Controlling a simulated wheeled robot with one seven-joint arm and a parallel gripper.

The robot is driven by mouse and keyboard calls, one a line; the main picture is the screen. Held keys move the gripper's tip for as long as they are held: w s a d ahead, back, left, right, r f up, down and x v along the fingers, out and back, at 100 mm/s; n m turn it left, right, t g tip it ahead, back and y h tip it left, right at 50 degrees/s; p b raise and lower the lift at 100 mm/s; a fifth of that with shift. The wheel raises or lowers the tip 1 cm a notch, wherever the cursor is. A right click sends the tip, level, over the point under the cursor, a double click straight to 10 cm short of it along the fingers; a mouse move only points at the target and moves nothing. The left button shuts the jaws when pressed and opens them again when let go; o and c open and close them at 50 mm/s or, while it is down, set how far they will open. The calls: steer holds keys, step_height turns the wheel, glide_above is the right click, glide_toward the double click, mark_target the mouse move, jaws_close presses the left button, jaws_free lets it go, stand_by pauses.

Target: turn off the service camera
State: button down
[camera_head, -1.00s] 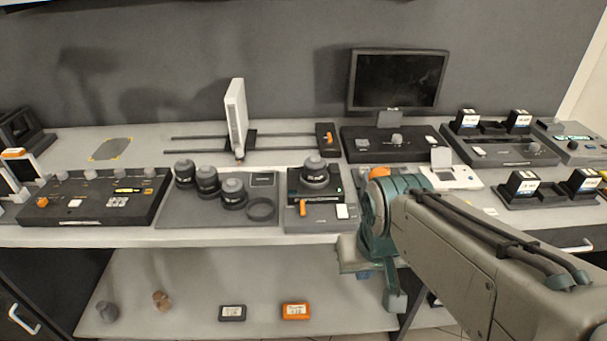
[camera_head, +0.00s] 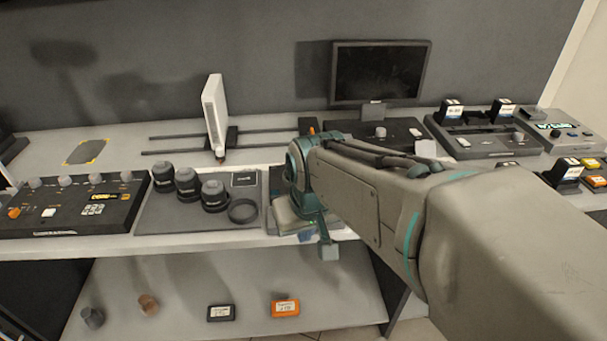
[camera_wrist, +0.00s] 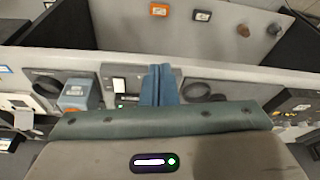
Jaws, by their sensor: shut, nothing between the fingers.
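My gripper (camera_wrist: 160,72) shows in the wrist view as two blue fingers pressed together, with nothing between them. The wrist view is upside down relative to the head view. The fingers are over or in front of a grey unit (camera_wrist: 119,72) with a white button (camera_wrist: 119,84); whether they touch it I cannot tell. In the head view my wrist and arm cover nearly all of this unit, and the lens-topped dark device on it is hidden. No label shows that it is the service camera. The gripper (camera_head: 308,237) appears there near the counter's front edge.
A lens tray (camera_head: 150,220) with several lenses and a ring lies to the left, beside a control panel (camera_head: 70,212). A monitor (camera_head: 380,72) and a white upright panel (camera_head: 214,112) stand behind. A black and an orange block (camera_head: 285,308) lie on the lower shelf.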

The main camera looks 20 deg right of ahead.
steer(key=w+d+r+m+p, duration=0.2)
steer(key=w+d+r, duration=0.1)
steer(key=w+d, duration=0.8)
steer(key=shift+w+h+p, duration=0.35)
steer(key=shift+w+h, duration=0.05)
steer(key=shift+d+f, duration=0.1)
steer(key=p+x, duration=0.1)
steer(key=x, duration=1.1)
steer(key=shift+w+f, duration=0.1)
steer(key=shift+f, duration=0.05)
steer(key=shift+w+f+p, duration=0.1)
steer(key=shift+f+p, duration=0.2)
steer(key=shift+f, duration=0.45)
